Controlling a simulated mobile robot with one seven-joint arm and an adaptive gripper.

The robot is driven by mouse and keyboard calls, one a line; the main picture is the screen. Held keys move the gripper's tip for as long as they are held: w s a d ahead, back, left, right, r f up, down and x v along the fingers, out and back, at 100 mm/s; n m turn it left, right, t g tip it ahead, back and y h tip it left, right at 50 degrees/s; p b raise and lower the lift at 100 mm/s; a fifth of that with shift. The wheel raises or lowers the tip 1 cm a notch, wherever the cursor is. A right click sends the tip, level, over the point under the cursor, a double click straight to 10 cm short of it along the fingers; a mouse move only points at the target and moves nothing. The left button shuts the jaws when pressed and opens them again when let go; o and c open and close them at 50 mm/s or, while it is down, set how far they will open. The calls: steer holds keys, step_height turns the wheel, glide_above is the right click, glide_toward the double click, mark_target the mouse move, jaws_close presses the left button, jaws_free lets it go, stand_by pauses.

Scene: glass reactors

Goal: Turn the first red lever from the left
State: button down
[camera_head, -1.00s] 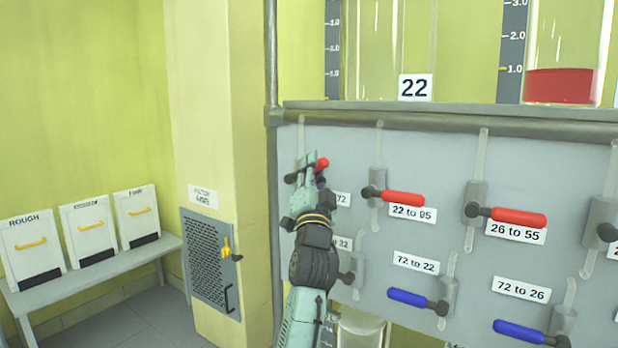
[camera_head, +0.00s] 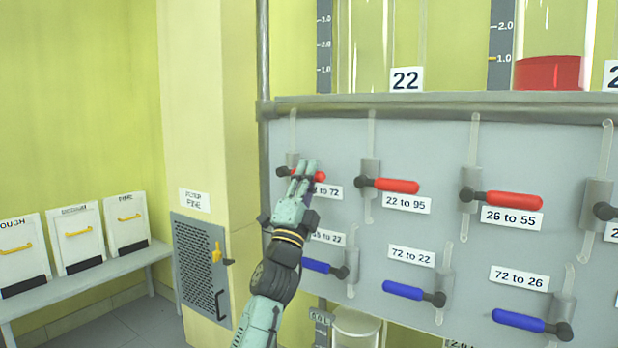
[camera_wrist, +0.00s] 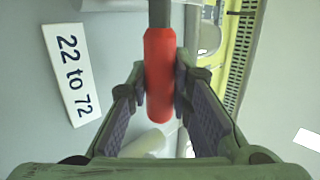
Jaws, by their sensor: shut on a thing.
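The first red lever from the left (camera_head: 320,177) is on the grey panel (camera_head: 335,125), beside the "22 to 72" label (camera_wrist: 70,76). Its dark pivot (camera_head: 283,171) is at the left and its red handle points right, about level like the neighbouring red levers. My gripper (camera_head: 303,166) is shut on this handle and covers its middle in the head view. In the wrist view, the red handle (camera_wrist: 160,75) lies between the two finger pads of my gripper (camera_wrist: 168,105).
To the right are red levers "22 to 95" (camera_head: 395,186) and "26 to 55" (camera_head: 510,200). Blue levers (camera_head: 405,291) sit in a row below. A vented cabinet door (camera_head: 198,265) and a bench with white boxes (camera_head: 78,236) are at the left.

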steer(key=c, duration=1.4)
jaws_free()
steer(key=v, duration=1.2)
